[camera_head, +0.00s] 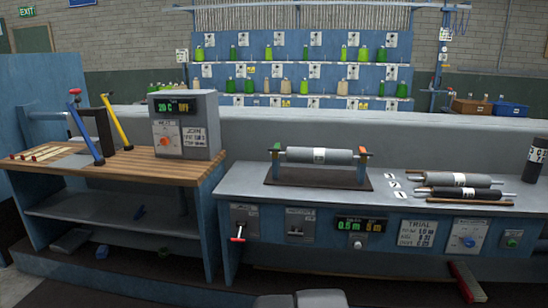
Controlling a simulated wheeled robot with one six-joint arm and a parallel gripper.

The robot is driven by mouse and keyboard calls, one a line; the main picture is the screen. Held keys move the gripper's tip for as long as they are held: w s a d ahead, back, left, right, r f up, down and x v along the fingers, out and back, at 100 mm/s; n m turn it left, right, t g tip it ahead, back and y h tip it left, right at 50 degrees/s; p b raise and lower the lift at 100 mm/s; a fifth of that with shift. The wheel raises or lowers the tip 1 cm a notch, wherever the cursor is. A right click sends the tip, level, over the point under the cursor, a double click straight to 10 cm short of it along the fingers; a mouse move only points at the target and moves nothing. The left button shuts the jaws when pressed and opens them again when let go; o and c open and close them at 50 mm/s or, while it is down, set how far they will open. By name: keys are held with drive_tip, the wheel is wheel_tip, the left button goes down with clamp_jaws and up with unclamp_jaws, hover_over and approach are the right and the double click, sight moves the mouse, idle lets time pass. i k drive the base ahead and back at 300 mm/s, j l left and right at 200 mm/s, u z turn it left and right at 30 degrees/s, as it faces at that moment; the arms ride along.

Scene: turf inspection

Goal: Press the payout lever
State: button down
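A small lever with a red T-shaped handle (237,239) hangs from a dark plate (244,215) on the blue front panel of the right bench, near its left end. It looks like the payout lever, but its label is too small to read. The handle points downward. To its right is a green-lit display (361,225) that seems to read 0.5 m and 5 m. A grey roller (319,156) lies on a stand on the bench above. My gripper cannot be made out; only grey parts, probably mine, show at the bottom edge.
The left wooden bench (150,168) holds a blue lever (87,137), a yellow lever (117,122) and a grey control box (186,125). Loose rollers (457,193) lie at right. A red-edged bar (465,282) leans low at right. A gap separates the benches.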

sight(296, 232)
drive_tip(key=j+z, duration=0.1)
drive_tip(key=j, duration=0.2)
drive_tip(key=i+j+z, duration=0.15)
drive_tip(key=i+j, duration=0.15)
drive_tip(key=i, duration=0.3)
drive_tip(key=i+j+z, duration=0.1)
drive_tip(key=i+j, duration=0.3)
drive_tip(key=i, duration=0.15)
